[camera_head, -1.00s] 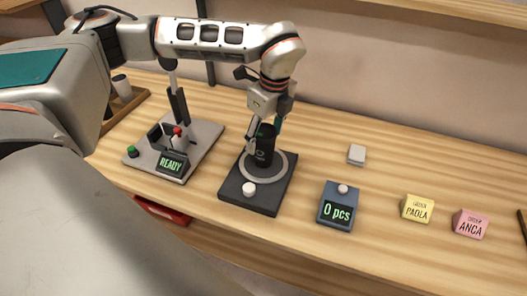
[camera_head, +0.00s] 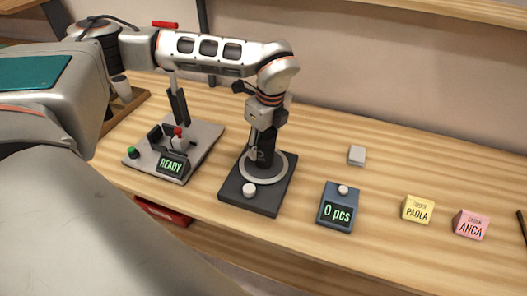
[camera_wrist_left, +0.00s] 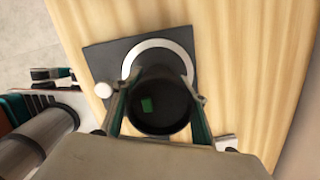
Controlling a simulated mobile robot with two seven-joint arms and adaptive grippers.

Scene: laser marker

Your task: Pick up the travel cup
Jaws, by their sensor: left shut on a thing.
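The travel cup (camera_head: 266,158) is dark and stands upright on the round light ring of a black square base (camera_head: 265,200). In the left wrist view the cup (camera_wrist_left: 158,108) shows from above as a dark open cylinder with a small green patch inside. My left gripper (camera_head: 264,140) comes down from above and is shut on the cup, with one finger on each side of it in the left wrist view (camera_wrist_left: 158,104). The cup's upper part is partly hidden by the gripper in the head view. My right gripper is not in view.
Left of the base stands a grey machine with a READY display (camera_head: 172,166) and a red-topped lever. To the right are a blue counter reading 0 pcs (camera_head: 338,207), a small white block (camera_head: 356,155), and yellow (camera_head: 417,209) and pink (camera_head: 471,224) name blocks.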

